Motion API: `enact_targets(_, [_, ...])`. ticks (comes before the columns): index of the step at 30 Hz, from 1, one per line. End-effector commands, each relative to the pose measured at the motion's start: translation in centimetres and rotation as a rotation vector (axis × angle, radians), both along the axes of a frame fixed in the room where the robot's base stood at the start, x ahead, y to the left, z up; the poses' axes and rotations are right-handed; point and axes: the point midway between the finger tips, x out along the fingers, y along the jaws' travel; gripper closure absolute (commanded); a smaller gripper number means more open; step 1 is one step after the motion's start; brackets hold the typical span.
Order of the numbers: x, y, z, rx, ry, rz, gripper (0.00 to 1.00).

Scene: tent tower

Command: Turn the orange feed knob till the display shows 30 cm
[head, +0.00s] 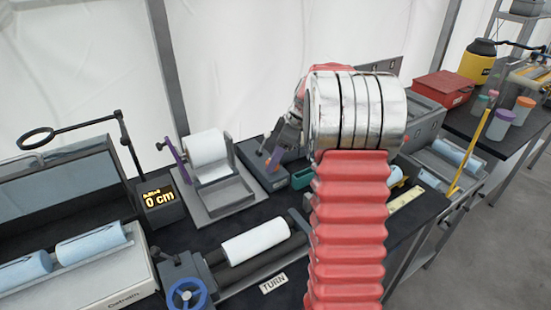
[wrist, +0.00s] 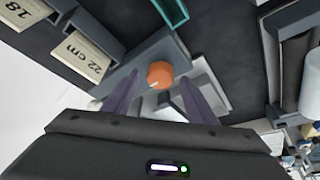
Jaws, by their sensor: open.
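The orange feed knob (wrist: 159,74) is round and sits on a grey base in the wrist view. My gripper (wrist: 160,80) is open, with one purple-grey finger on each side of the knob. Gaps show between the fingers and the knob, so I see no contact. In the head view my gripper (head: 275,153) points down at a dark grey box (head: 284,181), and a bit of the orange knob (head: 269,166) shows there. The display (head: 158,197) is a small black box with yellow digits reading 0 cm.
A white roll (head: 206,147) stands in a holder left of my gripper. A roller unit with a blue handwheel (head: 187,293) and a TURN label (head: 273,283) is in front. A teal tray (wrist: 170,11) and labels reading 18 and 22 cm (wrist: 78,55) lie near the knob.

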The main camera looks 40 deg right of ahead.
Motion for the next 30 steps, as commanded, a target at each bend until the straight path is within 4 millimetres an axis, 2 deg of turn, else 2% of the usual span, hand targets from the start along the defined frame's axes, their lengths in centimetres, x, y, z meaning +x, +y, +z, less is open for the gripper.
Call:
enact_targets(11, [0.17,0.18,-0.52,0.0,0.0,0.0,0.48])
enact_targets(28, [0.18,0.22,-0.49,0.0,0.0,0.001,0.88])
enact_targets(30, [0.17,-0.1,-0.52,0.001,0.001,0.0,0.89])
